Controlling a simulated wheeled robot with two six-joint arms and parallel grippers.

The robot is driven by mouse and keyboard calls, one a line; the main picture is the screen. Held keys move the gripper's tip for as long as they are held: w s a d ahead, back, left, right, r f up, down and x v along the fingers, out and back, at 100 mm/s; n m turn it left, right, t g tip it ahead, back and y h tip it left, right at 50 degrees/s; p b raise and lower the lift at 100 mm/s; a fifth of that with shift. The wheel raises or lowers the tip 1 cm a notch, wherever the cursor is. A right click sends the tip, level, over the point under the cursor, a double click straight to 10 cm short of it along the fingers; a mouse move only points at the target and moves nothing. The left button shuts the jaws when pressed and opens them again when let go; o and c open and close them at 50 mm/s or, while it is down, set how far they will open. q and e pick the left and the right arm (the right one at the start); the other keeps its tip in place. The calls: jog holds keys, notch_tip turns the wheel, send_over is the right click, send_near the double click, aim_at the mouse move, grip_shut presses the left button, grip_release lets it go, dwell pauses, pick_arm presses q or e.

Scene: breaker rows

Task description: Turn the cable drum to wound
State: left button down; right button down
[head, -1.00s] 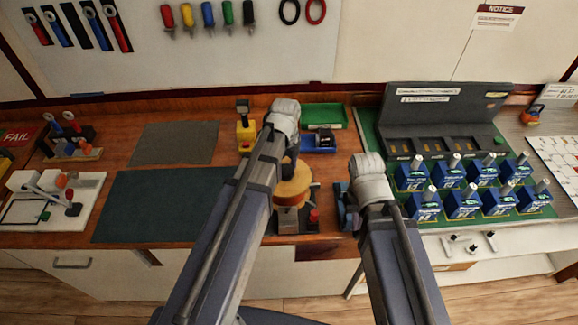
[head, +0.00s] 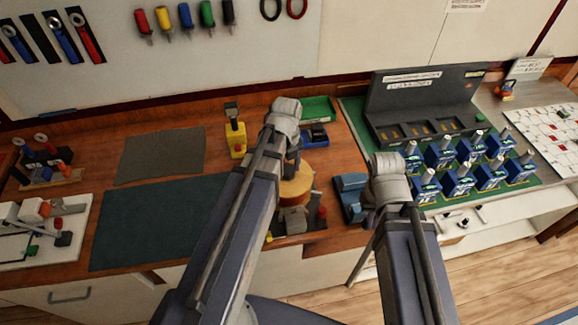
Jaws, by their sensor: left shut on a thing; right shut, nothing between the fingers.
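The cable drum (head: 297,188), a round orange-tan drum on a dark base with a small red knob, stands on the wooden bench near the front edge. My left gripper (head: 292,168) is over the drum and shut on it; my arm and wrist hide the fingertips and part of the drum. My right gripper (head: 373,214) is shut and empty, to the right of the drum, beside a blue tool. Its fingers are mostly hidden by the wrist.
The blue tool (head: 350,190) stands close to my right gripper. A yellow device (head: 235,140) and a green tray (head: 318,108) stand behind the drum. Blue breakers (head: 458,184) stand in rows at the right. Mats (head: 145,225) at the left are clear.

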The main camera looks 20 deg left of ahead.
dwell(0.3)
pick_arm(q)
jog(key=shift+c, duration=0.3)
grip_release()
jog(key=shift+r, duration=0.1)
notch_tip(320, 180, up, 8)
jog(key=p, duration=0.8)
jog(key=shift+f, duration=0.2)
